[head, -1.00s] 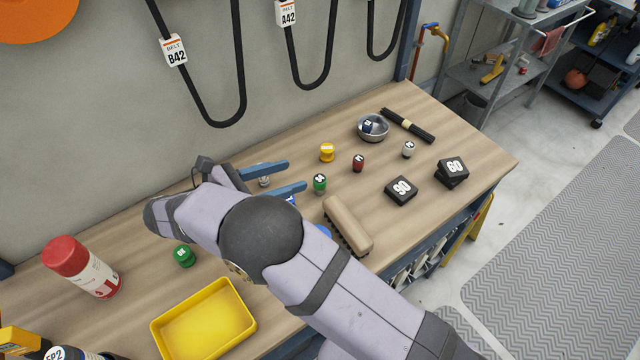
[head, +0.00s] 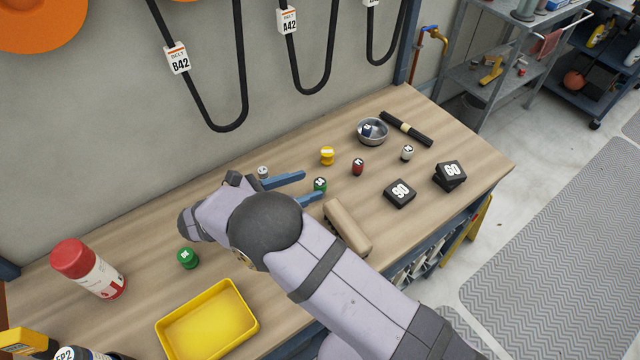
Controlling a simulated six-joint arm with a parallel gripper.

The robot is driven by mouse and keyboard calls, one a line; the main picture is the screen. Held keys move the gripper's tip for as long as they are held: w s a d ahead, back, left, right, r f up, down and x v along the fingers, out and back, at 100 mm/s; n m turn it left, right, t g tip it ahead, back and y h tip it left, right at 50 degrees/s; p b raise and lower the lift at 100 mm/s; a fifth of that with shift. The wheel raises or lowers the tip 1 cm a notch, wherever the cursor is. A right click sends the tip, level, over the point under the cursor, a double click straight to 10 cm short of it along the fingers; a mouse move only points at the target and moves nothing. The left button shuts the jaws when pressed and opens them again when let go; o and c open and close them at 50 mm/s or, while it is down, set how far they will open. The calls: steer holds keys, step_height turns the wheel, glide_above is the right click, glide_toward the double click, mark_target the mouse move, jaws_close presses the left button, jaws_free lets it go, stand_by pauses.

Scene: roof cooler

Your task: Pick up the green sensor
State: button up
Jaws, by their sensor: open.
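A small green cylinder (head: 320,184) with a dark top and a white mark stands upright on the workbench. A wider green piece (head: 187,258) with a white-marked top stands at the left, behind the yellow tray. I cannot read which of the two is the sensor. My gripper (head: 314,184) is open, its two blue fingers pointing right. The small green cylinder shows at the fingertips, between them in the picture. The near finger partly covers its base. I cannot tell whether either finger touches it. Nothing is held.
A yellow piece (head: 327,156), a red one (head: 358,167) and a white one (head: 407,152) stand beyond the fingers. A tan block (head: 347,227) lies close in front. Farther right are a metal bowl (head: 373,132) and black blocks (head: 399,194). A yellow tray (head: 207,318) sits front left.

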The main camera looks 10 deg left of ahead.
mark_target(317, 184)
steer(key=shift+p+x, duration=0.55)
steer(key=shift+x, duration=1.15)
steer(key=shift+s, duration=0.15)
steer(key=shift+c, duration=0.6)
steer(key=c, duration=1)
steer(key=shift+c, duration=0.3)
step_height(317, 184, up, 10)
steer(key=b, duration=0.2)
